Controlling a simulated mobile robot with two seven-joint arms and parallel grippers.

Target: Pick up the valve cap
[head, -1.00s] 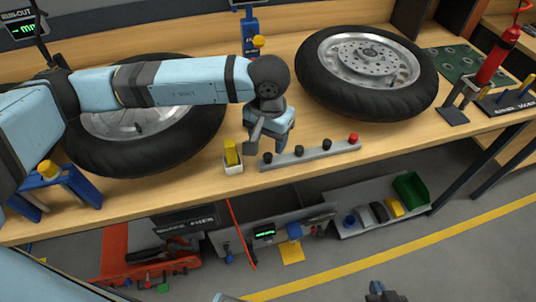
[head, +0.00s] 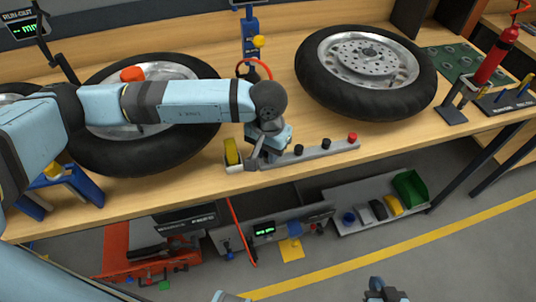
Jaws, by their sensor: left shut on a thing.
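A grey rail (head: 312,153) lies near the front edge of the bench. Two black valve caps (head: 298,149) and a red cap (head: 352,137) stand on it. My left gripper (head: 257,160) is down at the rail's left end, shut on the black valve cap there. That cap is hidden by the fingers. Part of my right gripper (head: 385,290) shows at the bottom edge, away from the bench; its fingers are not clear.
A small holder with a yellow block (head: 232,151) stands just left of my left gripper. A wheel (head: 366,72) lies behind the rail; another wheel (head: 120,158) lies under my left arm. An orange-red object (head: 132,74) and a blue stand (head: 250,40) are farther back.

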